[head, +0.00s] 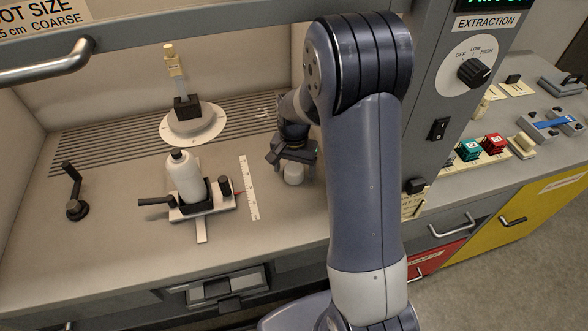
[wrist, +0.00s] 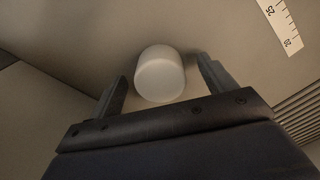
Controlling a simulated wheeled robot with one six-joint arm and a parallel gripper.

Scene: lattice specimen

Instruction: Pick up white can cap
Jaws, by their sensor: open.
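The white can cap (head: 293,174) is a small white cylinder standing on the hood floor, to the right of the ruler. In the wrist view the cap (wrist: 160,74) lies between and slightly beyond the two fingertips. My gripper (head: 292,160) is right above the cap and points down in the head view. In the wrist view my gripper (wrist: 160,80) is open, with a gap on each side of the cap. The white spray can (head: 186,178) stands in a dark holder to the left, with a dark rounded top.
A white ruler (head: 249,188) lies left of the cap. The can's clamp fixture (head: 212,205) stands further left. A round white stand (head: 194,124) is behind it, and a crank handle (head: 74,192) is at far left. The hood's side post (head: 432,110) rises right of my arm.

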